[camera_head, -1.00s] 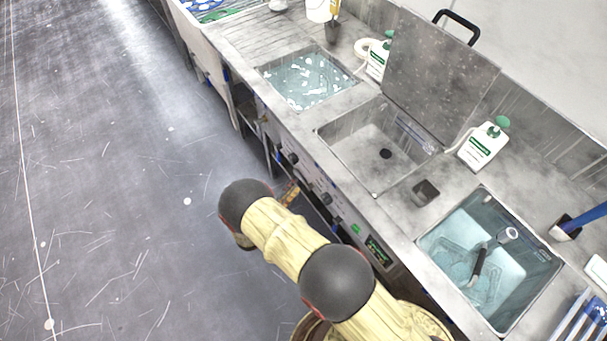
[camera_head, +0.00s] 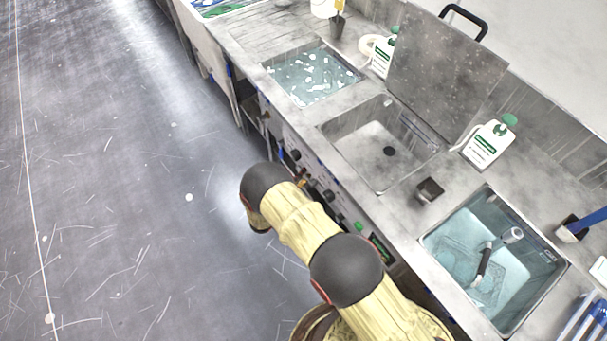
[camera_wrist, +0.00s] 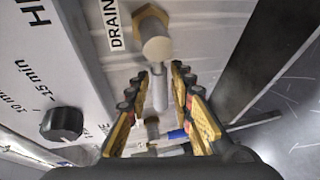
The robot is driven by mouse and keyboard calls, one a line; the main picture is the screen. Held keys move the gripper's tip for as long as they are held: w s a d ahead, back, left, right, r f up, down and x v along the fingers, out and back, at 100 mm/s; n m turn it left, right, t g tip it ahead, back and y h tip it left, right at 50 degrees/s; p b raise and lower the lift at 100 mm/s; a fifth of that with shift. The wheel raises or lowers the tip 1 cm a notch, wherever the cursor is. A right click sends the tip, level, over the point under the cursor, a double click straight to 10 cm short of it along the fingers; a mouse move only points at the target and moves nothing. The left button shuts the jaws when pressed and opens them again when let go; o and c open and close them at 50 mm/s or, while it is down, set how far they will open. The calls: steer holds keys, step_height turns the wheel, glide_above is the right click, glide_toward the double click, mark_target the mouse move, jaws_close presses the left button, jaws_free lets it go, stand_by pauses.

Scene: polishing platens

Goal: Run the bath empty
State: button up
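In the wrist view a valve with a brass hex nut and a round grey stem (camera_wrist: 158,47) sticks out of a white panel beside a label reading DRAIN (camera_wrist: 113,22). A pale lever (camera_wrist: 160,92) hangs from it. My gripper (camera_wrist: 160,72) is open, one finger on each side of the lever, with gaps showing at both sides. In the head view the lidded bath (camera_head: 352,128) stands open, with a dark drain hole in its floor; I cannot tell its water level. My gripper is mostly hidden by my arm there.
A black knob (camera_wrist: 62,124) with minute marks sits left of the valve. A flake-strewn water basin (camera_head: 310,76) and a blue water basin (camera_head: 535,290) flank the lidded bath. White bottles (camera_head: 488,145) stand on the counter. The floor (camera_head: 110,200) at left is clear.

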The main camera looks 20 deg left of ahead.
jaws_close()
stand_by(0.6)
